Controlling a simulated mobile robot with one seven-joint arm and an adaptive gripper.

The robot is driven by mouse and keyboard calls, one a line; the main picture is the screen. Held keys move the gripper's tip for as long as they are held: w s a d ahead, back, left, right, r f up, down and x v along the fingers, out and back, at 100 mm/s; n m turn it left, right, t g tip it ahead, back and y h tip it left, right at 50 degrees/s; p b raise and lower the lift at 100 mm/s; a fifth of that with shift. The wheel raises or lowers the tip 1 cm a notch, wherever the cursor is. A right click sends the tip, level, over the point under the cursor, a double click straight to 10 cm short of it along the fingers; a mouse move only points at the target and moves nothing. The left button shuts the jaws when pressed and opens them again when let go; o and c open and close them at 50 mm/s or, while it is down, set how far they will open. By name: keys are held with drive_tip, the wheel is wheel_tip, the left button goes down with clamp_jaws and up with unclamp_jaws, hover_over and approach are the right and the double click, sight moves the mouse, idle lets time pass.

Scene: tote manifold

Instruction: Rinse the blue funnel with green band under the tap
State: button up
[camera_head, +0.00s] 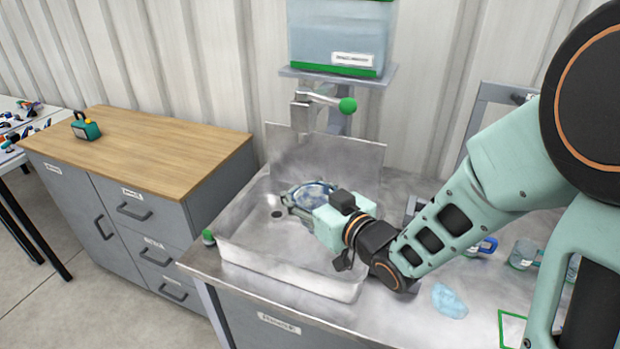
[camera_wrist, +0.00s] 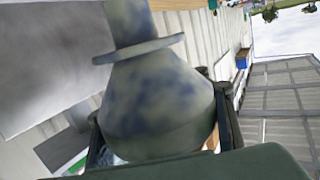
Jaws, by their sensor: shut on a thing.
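My gripper (camera_head: 304,206) is shut on the funnel (camera_head: 316,190) and holds it over the metal sink basin (camera_head: 250,240), near the back wall. In the wrist view the funnel (camera_wrist: 158,95) fills the middle, its spout toward the top edge and a flange below it. Its surface is mottled blue and grey-brown; I cannot make out a green band. The tap (camera_head: 302,115) stands behind the basin, with a lever ending in a green ball (camera_head: 347,105). The tap's spout is above and behind the funnel. I cannot make out running water.
A water tank (camera_head: 338,35) sits on a shelf above the tap. A wooden-topped cabinet (camera_head: 150,145) stands left of the sink. On the counter at right are a light-blue crumpled thing (camera_head: 449,300), clear cups (camera_head: 523,254) and a green-outlined square (camera_head: 511,328).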

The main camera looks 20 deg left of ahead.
drive_tip(key=w+a+f+b, duration=0.1)
drive_tip(key=w+a, duration=0.3)
drive_tip(key=w, duration=0.5)
drive_tip(key=shift+w+a+f, duration=0.25)
drive_tip(key=shift+w+f, duration=0.05)
drive_tip(key=shift+f, duration=0.35)
drive_tip(key=shift+d, duration=0.15)
drive_tip(key=shift+w+d, duration=0.2)
drive_tip(key=shift+d, duration=0.2)
drive_tip(key=shift+a+b, duration=0.1)
drive_tip(key=shift+b, duration=0.2)
drive_tip(key=shift+s+a+b, duration=0.25)
drive_tip(key=shift+a+b, duration=0.1)
drive_tip(key=shift+a, duration=0.15)
drive_tip(key=shift+d, duration=0.15)
